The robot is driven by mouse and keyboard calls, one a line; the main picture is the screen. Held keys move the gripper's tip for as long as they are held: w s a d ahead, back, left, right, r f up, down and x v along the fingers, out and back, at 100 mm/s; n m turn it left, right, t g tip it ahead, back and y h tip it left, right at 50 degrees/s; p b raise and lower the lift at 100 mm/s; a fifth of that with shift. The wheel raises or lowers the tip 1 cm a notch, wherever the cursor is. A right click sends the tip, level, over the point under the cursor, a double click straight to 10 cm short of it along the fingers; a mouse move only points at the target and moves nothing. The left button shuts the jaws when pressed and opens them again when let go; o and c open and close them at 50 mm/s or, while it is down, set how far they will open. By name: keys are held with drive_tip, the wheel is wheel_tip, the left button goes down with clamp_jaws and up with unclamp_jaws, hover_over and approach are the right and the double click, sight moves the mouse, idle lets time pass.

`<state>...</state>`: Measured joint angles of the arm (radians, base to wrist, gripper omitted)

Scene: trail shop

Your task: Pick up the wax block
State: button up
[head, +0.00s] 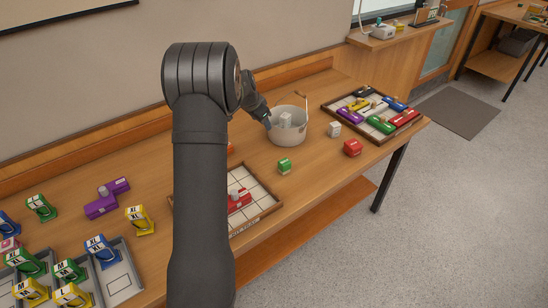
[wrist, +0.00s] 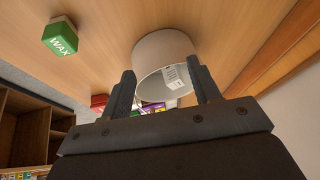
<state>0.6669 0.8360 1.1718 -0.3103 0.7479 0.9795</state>
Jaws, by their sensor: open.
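The wax block (wrist: 61,40) is a green block with "WAX" in white letters, at the upper left of the wrist view. In the head view it appears to be the small green block (head: 284,167) on the table, in front of the grey pot. My gripper (head: 267,123) is at the pot's left rim, apart from the wax block. In the wrist view my gripper (wrist: 160,70) is open, with the pot beyond and between its fingers. I cannot tell whether a finger touches the pot.
The pot (head: 290,137) holds a white block (head: 286,120). A white block (head: 334,129) and a red block (head: 352,147) stand nearby. A tray (head: 332,107) of coloured pieces is at the right. A gridded tray (head: 266,203) lies in front, partly behind my arm.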

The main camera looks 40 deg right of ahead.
drive_tip(key=s+a+r+m+g, duration=0.1)
drive_tip(key=s+a+r, duration=0.1)
drive_tip(key=s, duration=0.4)
drive_tip(key=s+a+r+m+g, duration=0.1)
drive_tip(key=s+a+r, duration=0.2)
drive_tip(key=s, duration=0.4)
approach(284, 162)
drive_tip(key=x, duration=0.2)
drive_tip(key=d+x, duration=0.1)
drive_tip(key=x, duration=0.6)
drive_tip(key=shift+a+f, duration=0.25)
drive_tip(key=shift+a, duration=0.1)
drive_tip(key=shift+d+f, duration=0.25)
drive_tip(key=shift+f, duration=0.25)
drive_tip(key=c, duration=1.1)
